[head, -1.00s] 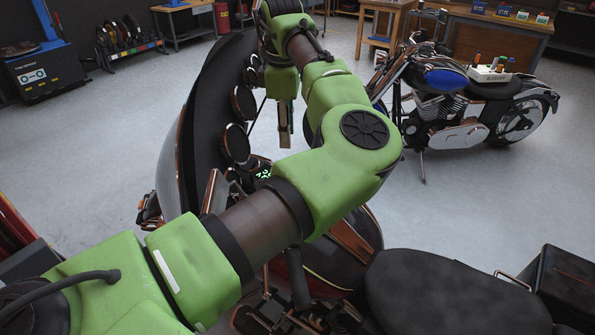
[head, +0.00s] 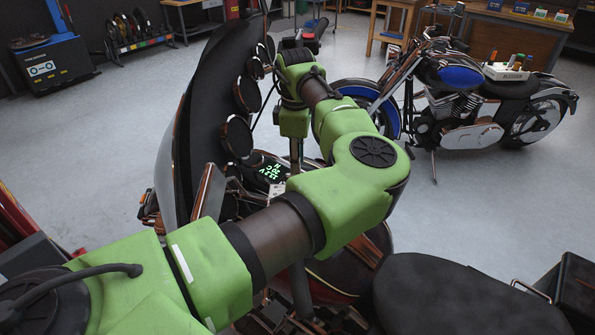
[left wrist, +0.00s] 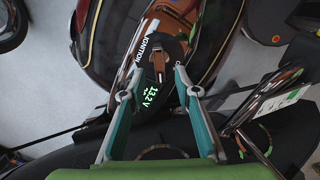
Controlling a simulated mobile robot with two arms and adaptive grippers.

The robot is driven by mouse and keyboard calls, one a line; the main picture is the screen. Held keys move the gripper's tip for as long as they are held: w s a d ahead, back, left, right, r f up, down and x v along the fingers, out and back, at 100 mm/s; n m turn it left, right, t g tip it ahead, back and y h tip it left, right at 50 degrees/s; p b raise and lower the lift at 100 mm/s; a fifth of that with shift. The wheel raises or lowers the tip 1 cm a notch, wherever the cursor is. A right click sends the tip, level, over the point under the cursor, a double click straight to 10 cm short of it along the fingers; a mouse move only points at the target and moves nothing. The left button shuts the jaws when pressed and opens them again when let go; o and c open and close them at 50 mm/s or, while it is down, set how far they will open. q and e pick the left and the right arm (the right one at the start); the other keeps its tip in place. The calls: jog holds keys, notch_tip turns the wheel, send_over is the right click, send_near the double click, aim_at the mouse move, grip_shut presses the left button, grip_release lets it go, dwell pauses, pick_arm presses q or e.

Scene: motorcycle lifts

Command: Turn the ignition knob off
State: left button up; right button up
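The ignition knob (left wrist: 158,66) shows in the left wrist view as a small dark and brownish piece beside the white IGNITION lettering on the motorcycle's tank console. My left gripper (left wrist: 158,74) is open, with one teal finger on each side of the knob. Whether a finger touches the knob I cannot tell. A green-lit display (left wrist: 150,95) reading 13.2V shows between the fingers. In the head view my left gripper (head: 295,152) points down beside the lit display (head: 272,173), and my arm hides the knob. My right gripper is not in view.
The near motorcycle's black fairing (head: 205,100) with round gauges stands left of my gripper, and its black seat (head: 445,292) is at lower right. A second motorcycle (head: 460,105) with a blue tank stands behind at right. Grey floor lies open between them.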

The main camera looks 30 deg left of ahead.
pick_arm(q)
jog(key=shift+w+a+f+p, duration=0.1)
jog(key=shift+w+f+p, duration=0.1)
jog(key=shift+f, duration=1.1)
jog(key=shift+w+f+p, duration=0.1)
jog(key=shift+f+p, duration=0.05)
jog(key=shift+f, duration=1.1)
grip_shut()
